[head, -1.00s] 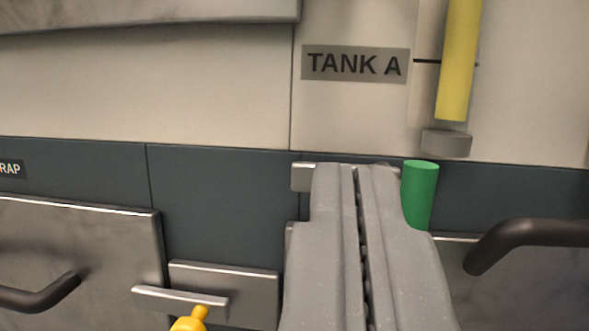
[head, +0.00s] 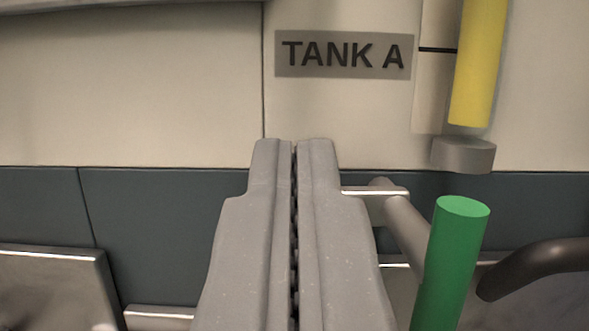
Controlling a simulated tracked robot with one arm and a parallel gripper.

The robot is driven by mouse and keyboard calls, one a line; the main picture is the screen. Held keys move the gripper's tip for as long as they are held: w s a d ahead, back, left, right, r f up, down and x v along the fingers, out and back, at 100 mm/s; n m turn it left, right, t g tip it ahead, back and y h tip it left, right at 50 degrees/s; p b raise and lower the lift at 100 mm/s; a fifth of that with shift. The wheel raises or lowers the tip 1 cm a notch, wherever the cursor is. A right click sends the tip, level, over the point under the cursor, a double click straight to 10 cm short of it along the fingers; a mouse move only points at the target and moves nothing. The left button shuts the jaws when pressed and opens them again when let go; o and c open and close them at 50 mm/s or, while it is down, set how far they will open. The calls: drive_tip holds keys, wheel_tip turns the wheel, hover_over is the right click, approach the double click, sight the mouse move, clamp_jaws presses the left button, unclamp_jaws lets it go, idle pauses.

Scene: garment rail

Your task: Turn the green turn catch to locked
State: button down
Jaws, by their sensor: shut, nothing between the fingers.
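The green turn catch (head: 449,265) shows at the lower right in the head view as an upright green cylinder, with its lower end cut off by the frame. A grey metal shaft (head: 405,228) runs from a small plate on the wall towards it. My gripper (head: 294,145) is in the middle of the view, its two grey fingers closed together with nothing between them. It is to the left of the green catch, with a gap between them. My fingers hide part of the plate behind the shaft.
A dark curved handle (head: 535,267) is just right of the green catch. A yellow tube (head: 479,65) with a grey end block (head: 463,154) is above. The TANK A label (head: 343,54) is on the pale wall. A metal panel (head: 55,290) is at lower left.

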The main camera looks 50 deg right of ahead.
drive_tip(key=x, duration=0.2)
drive_tip(key=b+x, duration=0.1)
drive_tip(key=x, duration=0.2)
drive_tip(key=shift+w+d+f+b, duration=0.2)
drive_tip(key=shift+d+b, duration=0.1)
drive_tip(key=shift+d, duration=0.1)
drive_tip(key=shift+f+b, duration=0.7)
drive_tip(key=shift+f, duration=0.9)
